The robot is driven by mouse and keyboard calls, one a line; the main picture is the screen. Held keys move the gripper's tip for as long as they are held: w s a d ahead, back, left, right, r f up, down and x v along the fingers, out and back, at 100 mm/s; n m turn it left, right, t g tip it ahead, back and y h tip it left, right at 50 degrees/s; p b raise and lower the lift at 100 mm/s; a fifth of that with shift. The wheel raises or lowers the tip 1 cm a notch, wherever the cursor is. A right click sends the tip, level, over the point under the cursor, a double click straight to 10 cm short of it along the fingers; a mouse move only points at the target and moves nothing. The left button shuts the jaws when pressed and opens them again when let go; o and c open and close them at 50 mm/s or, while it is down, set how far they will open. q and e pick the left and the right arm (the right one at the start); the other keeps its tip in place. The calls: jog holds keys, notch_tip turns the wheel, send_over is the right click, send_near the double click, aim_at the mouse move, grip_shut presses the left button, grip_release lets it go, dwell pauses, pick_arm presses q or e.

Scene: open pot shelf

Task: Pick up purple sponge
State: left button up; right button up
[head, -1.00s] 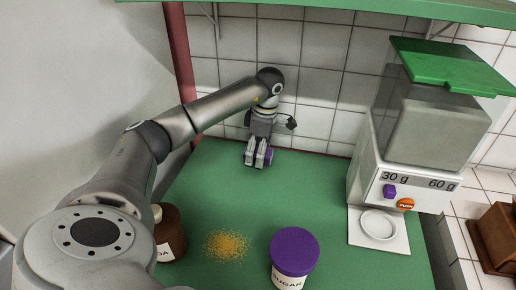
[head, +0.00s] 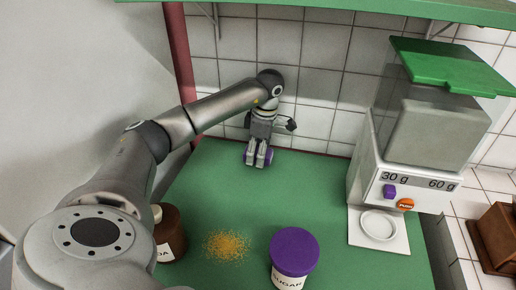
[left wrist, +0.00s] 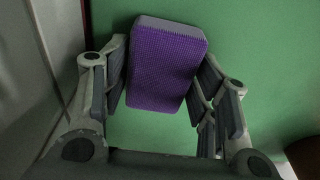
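The purple sponge (left wrist: 162,70) lies at the back of the green shelf surface, purple face up with a grey edge. In the head view only parts of it (head: 269,156) show behind my left gripper's fingers. My left gripper (head: 257,158) points down over the sponge. In the left wrist view the fingers of the left gripper (left wrist: 163,90) are apart, one on each side of the sponge. The gaps beside it are small, and I cannot tell whether either finger touches it. My right gripper is not in view.
A purple-lidded sugar jar (head: 293,252) and a brown jar (head: 170,235) stand at the front. Spilled yellow grains (head: 227,245) lie between them. A dispenser (head: 410,150) with a green lid stands at right. The tiled wall (head: 310,60) is close behind the sponge.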

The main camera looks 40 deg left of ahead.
pick_arm(q)
jog(key=c, duration=0.3)
jog(key=shift+c, duration=0.2)
